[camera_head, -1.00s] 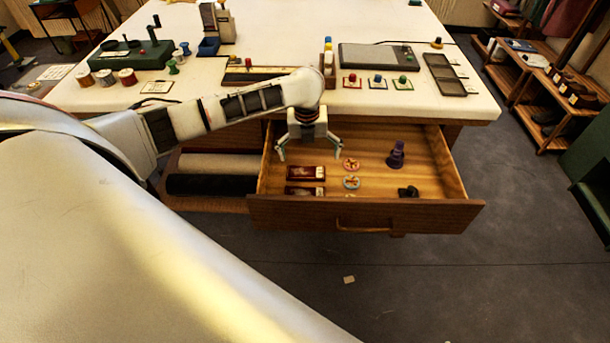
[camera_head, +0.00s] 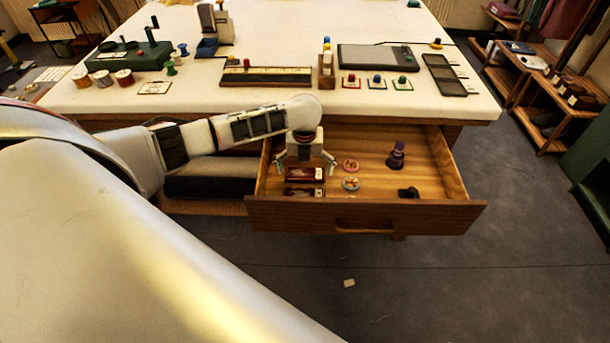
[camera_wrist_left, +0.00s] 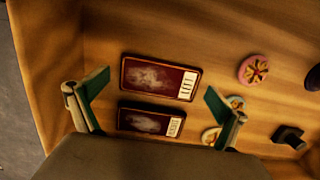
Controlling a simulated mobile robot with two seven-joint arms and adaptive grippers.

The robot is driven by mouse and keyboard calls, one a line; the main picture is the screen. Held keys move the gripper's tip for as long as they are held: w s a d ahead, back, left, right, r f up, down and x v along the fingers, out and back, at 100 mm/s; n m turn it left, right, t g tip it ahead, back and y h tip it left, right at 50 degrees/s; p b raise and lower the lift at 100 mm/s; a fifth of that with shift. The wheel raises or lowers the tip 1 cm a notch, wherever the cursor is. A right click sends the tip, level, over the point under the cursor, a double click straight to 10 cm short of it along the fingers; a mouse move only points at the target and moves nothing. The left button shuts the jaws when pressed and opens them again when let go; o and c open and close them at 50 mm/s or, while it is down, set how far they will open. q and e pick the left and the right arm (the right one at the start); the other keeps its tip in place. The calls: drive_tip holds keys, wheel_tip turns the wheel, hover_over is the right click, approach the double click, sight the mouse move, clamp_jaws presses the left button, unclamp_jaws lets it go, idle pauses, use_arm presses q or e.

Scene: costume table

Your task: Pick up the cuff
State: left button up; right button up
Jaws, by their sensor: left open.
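My left gripper (camera_head: 305,169) is open, reaching down into the open drawer (camera_head: 365,214) at its left side. Its fingers are spread above two flat dark-red boxes with pale labels, the far box (camera_wrist_left: 160,76) and the near box (camera_wrist_left: 150,121). In the left wrist view the fingertips (camera_wrist_left: 157,84) stand to either side of the far box, with nothing held between them. I cannot tell for sure which item is the cuff. My right gripper is not in view.
Right of the boxes lie a pink round piece (camera_head: 351,165) and a pale round piece (camera_head: 351,183). A purple figure (camera_head: 397,155) and a small black piece (camera_head: 409,192) are farther right. The white tabletop (camera_head: 290,98) overhangs behind the drawer. The drawer's right side has bare floor.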

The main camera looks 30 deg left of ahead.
use_arm(q)
drive_tip(key=c, duration=1.1)
drive_tip(key=shift+r, duration=0.2)
